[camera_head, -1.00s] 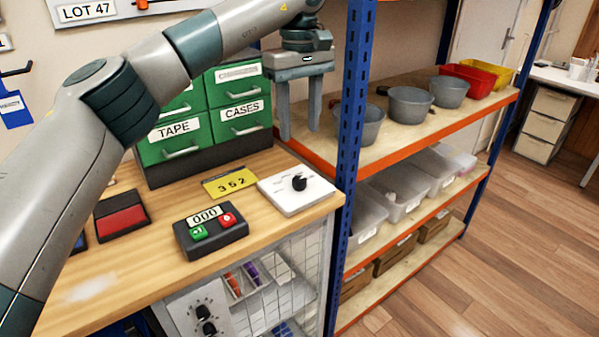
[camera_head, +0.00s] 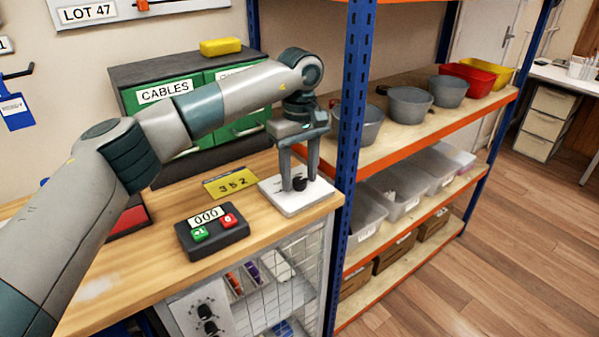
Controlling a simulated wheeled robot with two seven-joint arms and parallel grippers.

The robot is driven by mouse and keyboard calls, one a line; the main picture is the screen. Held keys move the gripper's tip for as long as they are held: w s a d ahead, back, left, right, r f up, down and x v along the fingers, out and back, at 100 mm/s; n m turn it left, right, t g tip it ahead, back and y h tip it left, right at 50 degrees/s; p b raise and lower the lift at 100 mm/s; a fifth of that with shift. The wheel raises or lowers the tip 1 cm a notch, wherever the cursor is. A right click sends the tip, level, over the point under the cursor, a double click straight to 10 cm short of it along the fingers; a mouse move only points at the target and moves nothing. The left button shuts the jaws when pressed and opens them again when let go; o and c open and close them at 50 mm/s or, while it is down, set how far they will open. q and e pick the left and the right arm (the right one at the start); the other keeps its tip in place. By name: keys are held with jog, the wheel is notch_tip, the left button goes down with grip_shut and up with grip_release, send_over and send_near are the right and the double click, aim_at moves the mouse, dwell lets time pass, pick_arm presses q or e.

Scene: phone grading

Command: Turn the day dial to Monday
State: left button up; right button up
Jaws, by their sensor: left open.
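A white square plate (camera_head: 287,206) with a black dial knob (camera_head: 299,184) lies at the right end of the wooden bench. It appears to be the day dial, but its lettering is hidden or too small to read. My left gripper (camera_head: 297,186) points straight down over the plate. Its two fingers stand apart, one on each side of the knob, with their tips at about knob height. I cannot tell whether they touch the knob. My right gripper is not in view.
A black counter box (camera_head: 212,239) reading 000, with green and red buttons, and a yellow 352 card (camera_head: 230,185) lie left of the plate. Green drawers (camera_head: 240,127) stand behind. A blue rack post (camera_head: 352,130) rises close right of the gripper.

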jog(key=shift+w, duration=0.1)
pick_arm(q)
jog(key=c, duration=0.9)
jog(key=shift+c, duration=0.8)
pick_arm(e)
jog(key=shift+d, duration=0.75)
